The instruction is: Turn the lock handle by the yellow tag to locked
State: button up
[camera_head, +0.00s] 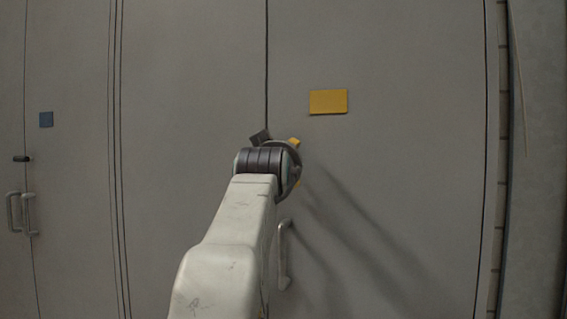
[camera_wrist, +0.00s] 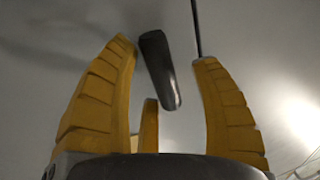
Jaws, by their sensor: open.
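The yellow tag (camera_head: 328,102) is on the grey right-hand door, right of the vertical seam. The dark lock handle (camera_wrist: 160,70) sits between the spread yellow fingers of my gripper (camera_wrist: 165,52) in the wrist view, tilted from upright. Neither of the two outer fingers visibly touches it; a third finger shows below it. In the head view a dark piece (camera_head: 260,136), apparently the handle's end, shows beside my wrist at the seam. My arm hides the rest there. My gripper is open.
A pale vertical pull handle (camera_head: 284,255) is on the door just right of my forearm. The door face around the yellow tag is clear.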

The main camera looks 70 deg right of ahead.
jog(key=shift+d, duration=0.1)
jog(key=shift+r, duration=0.1)
grip_shut()
dwell(0.5)
